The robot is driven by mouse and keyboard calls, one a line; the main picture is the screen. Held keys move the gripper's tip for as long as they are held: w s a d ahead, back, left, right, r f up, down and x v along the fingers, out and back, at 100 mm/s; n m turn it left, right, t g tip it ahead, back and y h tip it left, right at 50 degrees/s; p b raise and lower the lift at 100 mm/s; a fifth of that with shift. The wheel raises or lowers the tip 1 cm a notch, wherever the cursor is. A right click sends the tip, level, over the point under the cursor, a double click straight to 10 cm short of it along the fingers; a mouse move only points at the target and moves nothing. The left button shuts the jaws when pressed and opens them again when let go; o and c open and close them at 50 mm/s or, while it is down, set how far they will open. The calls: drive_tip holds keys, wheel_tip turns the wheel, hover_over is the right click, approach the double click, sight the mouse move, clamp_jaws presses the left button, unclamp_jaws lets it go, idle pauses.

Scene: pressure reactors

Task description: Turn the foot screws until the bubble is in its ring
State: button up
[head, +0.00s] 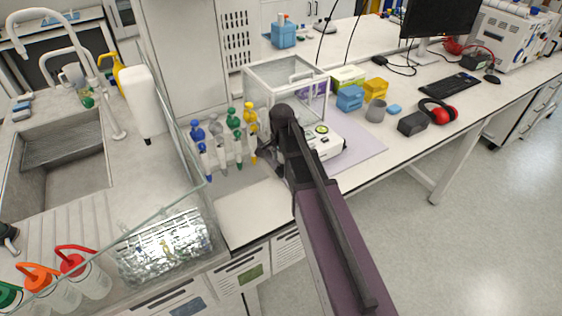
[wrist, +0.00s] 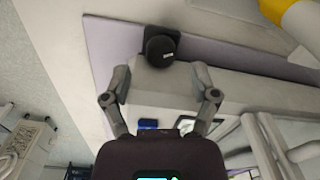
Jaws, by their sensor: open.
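The white balance (head: 326,147) stands on a mauve mat, partly hidden behind my arm. A round green level (head: 321,129) shows on its top; the bubble's place in the ring is too small to tell. In the wrist view a black round foot screw (wrist: 162,48) sits at a corner of the pale balance body (wrist: 165,82). My gripper (wrist: 160,70) is open, with a finger on either side and the foot screw just beyond the fingertips, apart from them. In the head view my gripper (head: 268,158) is dark and low, at the balance's left side.
A clear draft shield (head: 285,80) stands behind. Pipettes with blue, green and yellow tops (head: 236,127) stand close on the left; a yellow one (wrist: 292,12) shows in the wrist view. The mauve mat (head: 362,142) is bare to the right. Blue and yellow boxes (head: 350,98) stand beyond.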

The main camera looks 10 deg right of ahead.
sight(281, 166)
wheel_tip(281, 166, up, 11)
drive_tip(key=m+p, duration=0.3)
drive_tip(key=p, duration=0.7)
drive_tip(key=shift+a+m, duration=0.15)
drive_tip(key=shift+m, duration=0.15)
wheel_tip(281, 166, down, 14)
drive_tip(key=b, duration=1.3)
drive_tip(key=shift+r+b, duration=0.2)
drive_tip(key=shift+b, duration=0.2)
clamp_jaws()
